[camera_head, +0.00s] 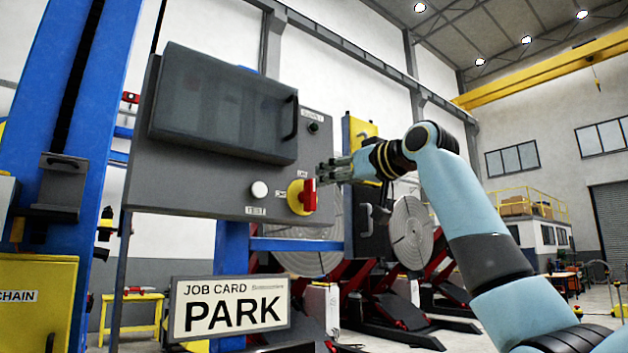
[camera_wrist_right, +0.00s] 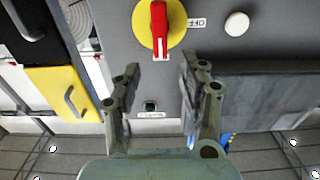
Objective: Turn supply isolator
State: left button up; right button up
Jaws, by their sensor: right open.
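The supply isolator (camera_head: 302,196) is a red handle on a round yellow plate at the lower right of a grey panel. In the right wrist view its red handle (camera_wrist_right: 159,28) stands upright in the picture on the yellow plate, with an OFF label beside it. My right gripper (camera_head: 326,172) is open and empty, just right of and above the handle in the head view. In the right wrist view its two fingers (camera_wrist_right: 158,78) are spread, with the handle beyond the tips and between their lines. I see no contact. My left gripper is not in view.
The grey panel (camera_head: 180,190) carries a dark cover with a handle (camera_head: 225,105), a white button (camera_head: 259,189) and a dark round fitting (camera_head: 314,127) under a label. A job card sign (camera_head: 230,308) reading PARK hangs below. A yellow cabinet (camera_head: 40,300) stands at left.

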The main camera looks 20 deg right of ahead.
aim_at(314, 184)
jog(key=p+x, duration=0.2)
jog(key=x, duration=0.4)
jog(key=shift+r, duration=0.2)
jog(key=shift+w+a+f+p, duration=0.25)
jog(key=shift+w+p, duration=0.15)
jog(key=shift+w, duration=0.2)
grip_shut()
